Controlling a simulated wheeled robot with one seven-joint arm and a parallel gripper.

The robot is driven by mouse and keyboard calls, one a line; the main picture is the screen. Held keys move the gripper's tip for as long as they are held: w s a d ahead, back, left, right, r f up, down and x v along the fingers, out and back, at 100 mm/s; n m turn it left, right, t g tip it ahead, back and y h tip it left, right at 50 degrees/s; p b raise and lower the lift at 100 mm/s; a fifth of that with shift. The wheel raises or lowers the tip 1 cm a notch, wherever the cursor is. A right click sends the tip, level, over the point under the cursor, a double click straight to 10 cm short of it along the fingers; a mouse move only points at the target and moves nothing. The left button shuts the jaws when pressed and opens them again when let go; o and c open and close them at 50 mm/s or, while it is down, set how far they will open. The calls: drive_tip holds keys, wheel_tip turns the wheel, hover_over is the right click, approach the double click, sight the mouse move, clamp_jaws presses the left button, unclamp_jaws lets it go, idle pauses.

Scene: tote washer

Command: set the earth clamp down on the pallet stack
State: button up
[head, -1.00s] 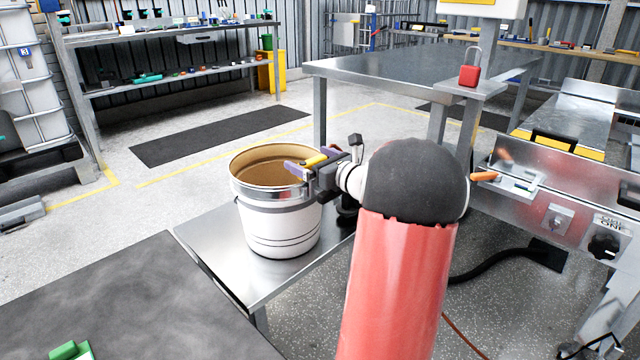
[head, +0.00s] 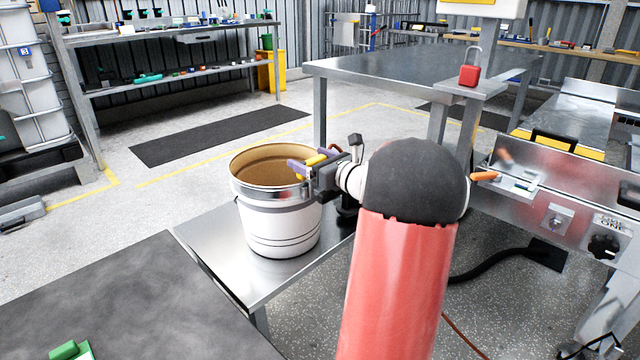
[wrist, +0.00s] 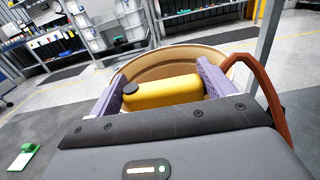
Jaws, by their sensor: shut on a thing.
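My gripper (head: 306,168) is shut on a yellow block-like thing with a dark knob and a red-brown curved part, which I take for the earth clamp (head: 316,159). In the wrist view the clamp (wrist: 165,92) lies between the two purple fingers of my gripper (wrist: 158,88). The gripper is at the right rim of a white bucket, with the fingers over its opening. I cannot tell whether they touch the rim. I cannot make out a pallet stack in either view.
The bucket (head: 279,222), brown inside, stands on a low steel table (head: 215,240). A dark-topped surface (head: 140,300) is at the front left. A larger steel table (head: 420,68) stands behind, with a red padlock (head: 469,76) near it. Open floor lies left of the bucket.

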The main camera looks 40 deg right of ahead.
drive_tip(key=shift+r, duration=0.1)
drive_tip(key=shift+r+p, duration=2.55)
drive_tip(key=shift+r, duration=0.95)
